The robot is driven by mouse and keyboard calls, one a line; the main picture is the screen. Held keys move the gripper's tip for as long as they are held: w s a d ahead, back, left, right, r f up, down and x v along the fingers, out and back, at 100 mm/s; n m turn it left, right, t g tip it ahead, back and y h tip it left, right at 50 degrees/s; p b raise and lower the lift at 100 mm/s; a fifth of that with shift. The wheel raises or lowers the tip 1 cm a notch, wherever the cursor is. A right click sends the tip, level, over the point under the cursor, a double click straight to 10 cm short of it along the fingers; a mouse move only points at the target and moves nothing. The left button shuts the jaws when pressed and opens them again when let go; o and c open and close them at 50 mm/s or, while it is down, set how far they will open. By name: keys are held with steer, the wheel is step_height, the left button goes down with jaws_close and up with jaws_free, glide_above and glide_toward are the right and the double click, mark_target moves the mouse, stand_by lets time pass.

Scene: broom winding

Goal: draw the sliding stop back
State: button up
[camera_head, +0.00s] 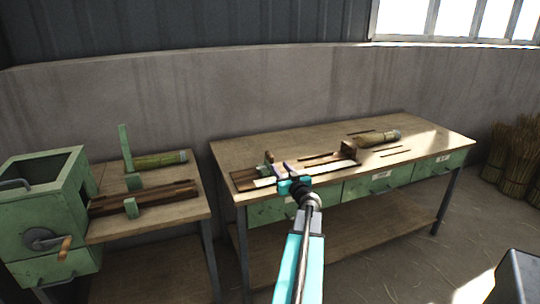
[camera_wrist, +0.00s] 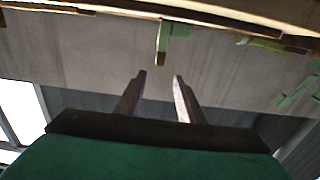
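A long brown wooden guide with a slot lies along the front of the right workbench (camera_head: 232,150). A small green upright piece with a brown edge (camera_head: 268,158), which looks like the sliding stop, stands near the guide's left end. It also shows in the wrist view (camera_wrist: 163,42), just beyond my fingertips, with the scene upside down. A dark brown block (camera_head: 349,150) stands at the guide's right end. My gripper (camera_head: 281,168) is at the bench's front edge, close to the green piece. In the wrist view its two fingers (camera_wrist: 159,76) are apart with nothing between them.
A tied straw bundle (camera_head: 378,137) lies behind the brown block. On the left, a green crank machine (camera_head: 45,205) adjoins a small bench with brown rails (camera_head: 155,197) and another bundle (camera_head: 160,160). Drawers (camera_head: 375,183) line the right bench's front. The bench's back is mostly clear.

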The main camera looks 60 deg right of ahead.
mark_target(269, 153)
steer(key=shift+x, duration=6.75)
steer(key=shift+s+d, duration=0.1)
steer(key=shift+c, duration=0.4)
jaws_close()
